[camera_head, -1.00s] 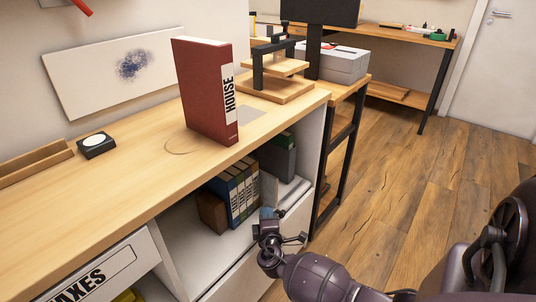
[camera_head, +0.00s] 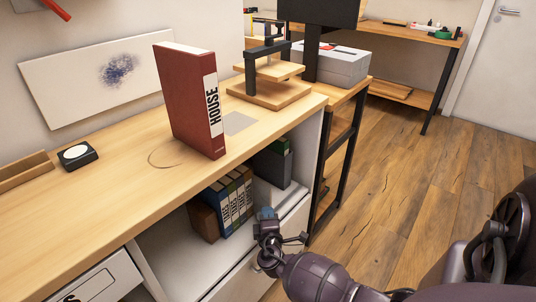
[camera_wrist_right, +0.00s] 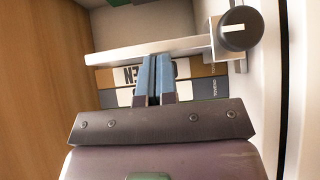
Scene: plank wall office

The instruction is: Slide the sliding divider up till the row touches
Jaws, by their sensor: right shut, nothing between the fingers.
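A row of blue-grey binders (camera_head: 229,203) with white labels stands in the open shelf bay, with a brown block (camera_head: 205,221) at its left end. My right gripper (camera_head: 266,214) is just in front of the bay, near the row's right end. In the right wrist view its two blue fingers (camera_wrist_right: 152,82) are shut and empty. Their tips overlap the edge of a pale sliding divider (camera_wrist_right: 110,56); I cannot tell whether they touch it. Binders (camera_wrist_right: 201,88) show beside the divider there. In the head view I cannot clearly pick out the divider. My left gripper is out of view.
A dark binder (camera_head: 272,164) stands further right in the bay. A red HOUSE binder (camera_head: 188,100) stands on the desktop (camera_head: 105,195) above. A dark round knob (camera_wrist_right: 236,28) is at the divider's right end. Floor (camera_head: 400,190) on the right is clear.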

